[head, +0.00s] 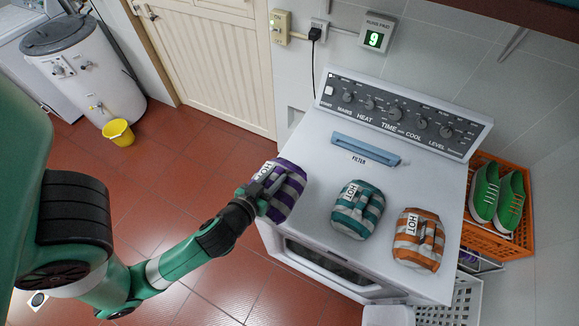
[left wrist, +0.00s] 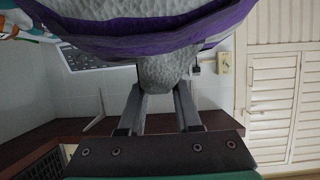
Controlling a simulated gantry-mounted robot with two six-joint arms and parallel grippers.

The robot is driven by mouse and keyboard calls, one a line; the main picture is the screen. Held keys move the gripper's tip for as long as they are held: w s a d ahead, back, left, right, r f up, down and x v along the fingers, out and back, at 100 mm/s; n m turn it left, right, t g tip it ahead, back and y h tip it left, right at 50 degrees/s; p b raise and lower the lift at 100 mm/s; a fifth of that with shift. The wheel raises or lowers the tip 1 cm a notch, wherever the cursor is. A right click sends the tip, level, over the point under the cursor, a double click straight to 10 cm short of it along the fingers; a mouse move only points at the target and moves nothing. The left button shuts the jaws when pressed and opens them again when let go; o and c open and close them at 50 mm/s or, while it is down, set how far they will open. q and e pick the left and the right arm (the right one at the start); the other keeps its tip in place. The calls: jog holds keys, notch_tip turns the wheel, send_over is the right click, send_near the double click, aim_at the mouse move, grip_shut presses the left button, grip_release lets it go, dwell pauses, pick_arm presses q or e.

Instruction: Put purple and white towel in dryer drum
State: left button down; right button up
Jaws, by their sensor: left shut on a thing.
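The purple and white towel (head: 287,190) is a rolled bundle with a white "HOT" label, at the left edge of the dryer top. My left gripper (head: 262,190) is shut on it. In the left wrist view the towel (left wrist: 150,48) fills the upper part, and a grey-white fold sits between the fingers of the left gripper (left wrist: 160,105). The dryer (head: 320,165) is white, with a front window (head: 330,262) partly in view below its top. The drum inside is hidden. My right gripper is not in view.
A green and white towel (head: 357,209) and an orange and white towel (head: 419,240) sit on the dryer top. A blue filter handle (head: 365,149) lies behind them. An orange crate (head: 489,238) with green shoes stands at right. Open red floor lies left of the dryer.

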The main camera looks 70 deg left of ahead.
pick_arm(q)
jog(key=shift+s+d+r+p, duration=0.4)
jog(key=shift+s+r, duration=0.1)
jog(key=shift+r, duration=0.25)
jog(key=shift+s+d, duration=0.2)
jog(key=shift+s, duration=0.3)
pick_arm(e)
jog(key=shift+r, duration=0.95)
